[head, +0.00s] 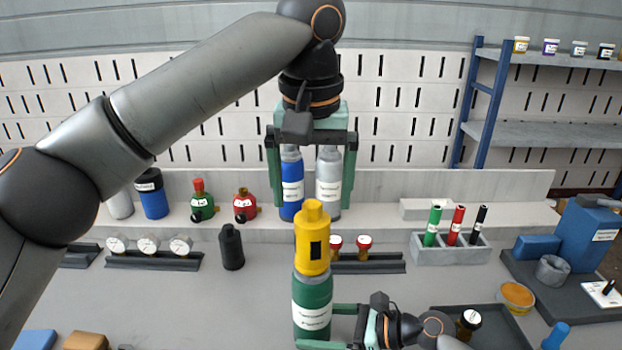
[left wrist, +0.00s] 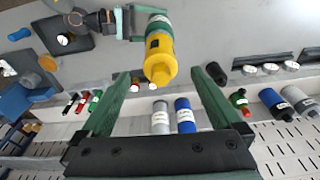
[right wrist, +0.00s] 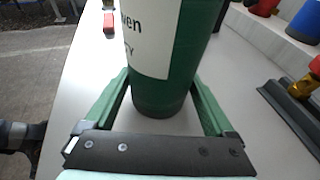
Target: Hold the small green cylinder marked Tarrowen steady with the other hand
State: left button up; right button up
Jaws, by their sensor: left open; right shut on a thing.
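The small green cylinder (head: 312,292) stands upright near the front middle of the table, with a white label and a yellow valve cap (head: 312,240) on top. My right gripper (head: 318,326) is shut on its lower body from the right; the right wrist view shows the green body (right wrist: 165,95) between the fingers, with part of the label readable. My left gripper (head: 312,165) is open and empty, above and behind the yellow cap. In the left wrist view the yellow cap (left wrist: 159,58) shows beyond the spread fingers (left wrist: 165,90).
A blue cylinder (head: 291,185) and a grey cylinder (head: 328,182) stand on the back ledge behind my left gripper. A black cap (head: 231,247) stands left of the green cylinder. A marker holder (head: 450,250) and dark tray (head: 490,328) lie to the right.

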aim_at(313, 218)
pick_arm(q)
jog(key=f, duration=0.3)
jog(key=w+f, duration=0.1)
jog(key=f, duration=0.6)
jog(key=shift+w+f, duration=0.15)
jog(key=shift+w, duration=0.15)
grip_shut()
jog(key=shift+c, duration=0.5)
grip_release()
dwell(0.3)
jog(key=shift+r, duration=1.3)
jog(key=n, duration=0.3)
jog(key=shift+d, duration=0.1)
jog(key=shift+n+y, duration=0.4)
jog(key=shift+n, duration=1.1)
